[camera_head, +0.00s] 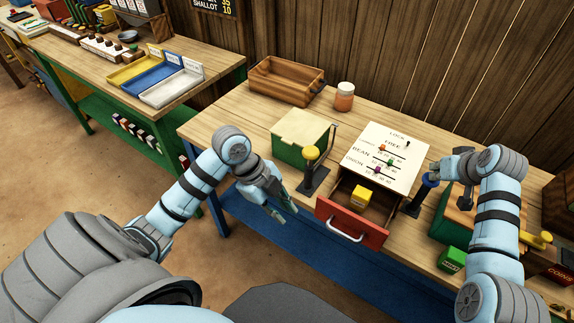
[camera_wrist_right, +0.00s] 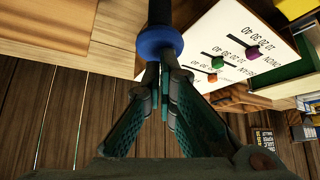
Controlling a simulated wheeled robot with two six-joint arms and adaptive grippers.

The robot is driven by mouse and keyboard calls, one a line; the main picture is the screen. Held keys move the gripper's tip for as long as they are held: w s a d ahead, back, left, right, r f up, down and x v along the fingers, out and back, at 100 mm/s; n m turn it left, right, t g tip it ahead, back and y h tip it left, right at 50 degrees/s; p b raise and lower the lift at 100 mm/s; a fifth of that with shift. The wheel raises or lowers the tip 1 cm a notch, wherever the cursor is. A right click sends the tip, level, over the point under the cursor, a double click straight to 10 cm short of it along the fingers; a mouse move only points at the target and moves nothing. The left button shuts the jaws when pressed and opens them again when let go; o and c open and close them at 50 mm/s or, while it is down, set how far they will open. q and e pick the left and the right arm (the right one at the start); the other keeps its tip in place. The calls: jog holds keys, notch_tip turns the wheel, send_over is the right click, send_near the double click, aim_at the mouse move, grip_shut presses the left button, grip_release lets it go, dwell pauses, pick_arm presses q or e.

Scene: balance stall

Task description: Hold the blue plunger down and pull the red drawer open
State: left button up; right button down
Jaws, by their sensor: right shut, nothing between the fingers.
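The red drawer (camera_head: 352,222) stands out from the front of the white-topped box (camera_head: 380,150), with a yellow block (camera_head: 361,196) inside it. Its pale handle is on the front. The blue plunger (camera_head: 429,180) stands upright on a dark post to the right of the box. It also shows in the right wrist view (camera_wrist_right: 160,42). My right gripper (camera_head: 438,168) is shut and empty, its tips at the blue plunger's top; I cannot tell if they press it. My left gripper (camera_head: 288,214) looks open and empty, left of the drawer and apart from its handle.
A yellow plunger (camera_head: 312,154) stands left of the box, beside a green box with a cream lid (camera_head: 301,128). A wooden crate (camera_head: 286,82) and a jar (camera_head: 344,96) are behind. A green block (camera_head: 452,259) sits at the right front edge. Open space lies before the drawer.

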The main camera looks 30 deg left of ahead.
notch_tip(320, 180, up, 3)
jog(key=p, duration=0.3)
jog(key=shift+r, duration=0.1)
jog(key=shift+r+p, duration=0.65)
jog(key=shift+r, duration=0.2)
notch_tip(320, 180, up, 5)
jog(key=shift+r, duration=0.1)
jog(key=v, duration=1.2)
